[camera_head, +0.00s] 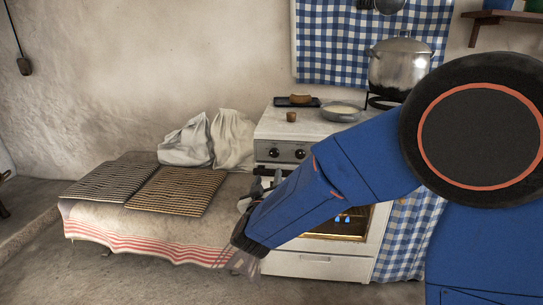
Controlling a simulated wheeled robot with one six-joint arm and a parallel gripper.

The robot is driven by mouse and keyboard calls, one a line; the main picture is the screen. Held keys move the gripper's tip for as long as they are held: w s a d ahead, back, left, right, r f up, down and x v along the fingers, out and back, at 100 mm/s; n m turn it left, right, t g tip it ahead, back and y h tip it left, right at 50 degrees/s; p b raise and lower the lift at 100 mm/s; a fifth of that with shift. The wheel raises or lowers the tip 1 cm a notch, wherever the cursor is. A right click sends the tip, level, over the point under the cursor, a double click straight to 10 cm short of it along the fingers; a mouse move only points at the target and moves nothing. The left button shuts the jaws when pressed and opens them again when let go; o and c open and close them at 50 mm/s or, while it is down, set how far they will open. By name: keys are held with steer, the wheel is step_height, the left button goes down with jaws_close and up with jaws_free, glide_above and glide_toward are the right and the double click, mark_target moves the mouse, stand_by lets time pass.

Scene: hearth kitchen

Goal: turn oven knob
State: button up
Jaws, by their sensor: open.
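The white oven (315,266) stands against the wall, its front partly hidden behind my blue arm. Two dark knobs show on its control panel, a left knob (273,153) and a right knob (299,154). Any knobs further right are hidden by my arm. My gripper (266,184) is in front of the oven's left front edge, below the left knob and apart from it in the picture. It is small and partly covered by my forearm. It is open, and I see nothing held in it.
A low cloth-covered bench (90,222) left of the oven bears two wire racks (175,190) and white sacks (232,140). A steel pot (399,68), a grey bowl (341,113) and a small brown cup (291,117) stand on the stove top. Floor is clear at front left.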

mark_target(274, 155)
steer(key=w, duration=1.6)
steer(key=shift+w+d, duration=0.3)
steer(key=shift+d, duration=0.05)
steer(key=c, duration=1.1)
